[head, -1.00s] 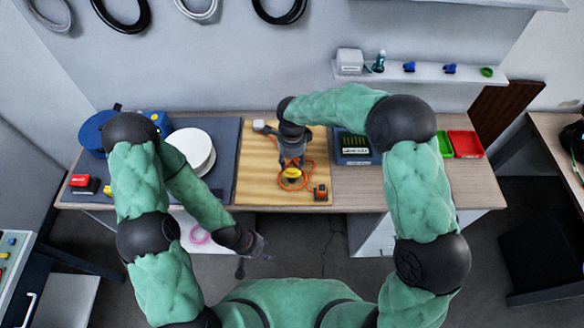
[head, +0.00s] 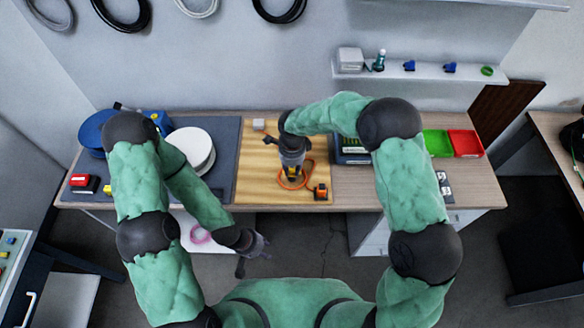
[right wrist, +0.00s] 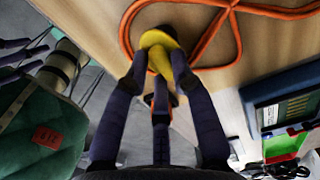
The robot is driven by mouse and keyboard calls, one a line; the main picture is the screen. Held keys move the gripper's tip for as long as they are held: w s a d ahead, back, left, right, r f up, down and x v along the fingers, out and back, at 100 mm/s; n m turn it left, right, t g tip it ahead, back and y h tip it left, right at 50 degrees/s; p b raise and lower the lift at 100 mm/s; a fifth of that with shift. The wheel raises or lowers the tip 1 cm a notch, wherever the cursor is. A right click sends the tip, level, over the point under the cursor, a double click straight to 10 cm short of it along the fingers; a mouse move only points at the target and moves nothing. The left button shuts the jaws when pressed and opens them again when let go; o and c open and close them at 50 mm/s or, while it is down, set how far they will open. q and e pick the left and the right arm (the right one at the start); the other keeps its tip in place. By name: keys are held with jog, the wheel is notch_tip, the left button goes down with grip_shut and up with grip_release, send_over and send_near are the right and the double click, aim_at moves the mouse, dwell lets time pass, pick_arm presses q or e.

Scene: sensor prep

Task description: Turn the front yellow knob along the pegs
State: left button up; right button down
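The front yellow knob (right wrist: 160,48) shows in the right wrist view, with a raised grip across a round base. In the head view only a sliver of yellow (head: 292,178) shows under my right gripper (head: 291,168). In the right wrist view my right gripper (right wrist: 159,72) has its fingertips apart on either side of the knob's grip. I cannot tell whether they touch it. The pegs cannot be made out. My left gripper (head: 258,250) hangs empty in front of the bench; its fingers look spread.
An orange cable (head: 308,172) loops on the wooden board (head: 253,185) around the knob. A small orange-black block (head: 320,191) lies at the board's front right. A blue case (right wrist: 285,105) stands right of the board. Green (head: 437,142) and red (head: 465,143) bins are farther right.

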jog(key=shift+n, duration=0.3)
jog(key=shift+f+n+b, duration=0.1)
jog(key=shift+n+b, duration=0.8)
jog(key=shift+n, duration=0.3)
jog(key=n+b, duration=0.1)
jog(key=n, duration=0.3)
jog(key=shift+w+d+n, duration=0.1)
jog(key=shift+d+n, duration=0.05)
jog(key=shift+n, duration=0.15)
jog(key=n, duration=0.4)
jog(key=shift+n+b, duration=0.3)
jog(key=shift+b, duration=0.05)
jog(key=n, duration=0.5)
jog(key=shift+w+d+n, duration=0.1)
jog(key=shift+w+n, duration=0.1)
jog(key=shift+n, duration=0.1)
jog(key=c, duration=1)
grip_release()
jog(key=shift+c, duration=0.2)
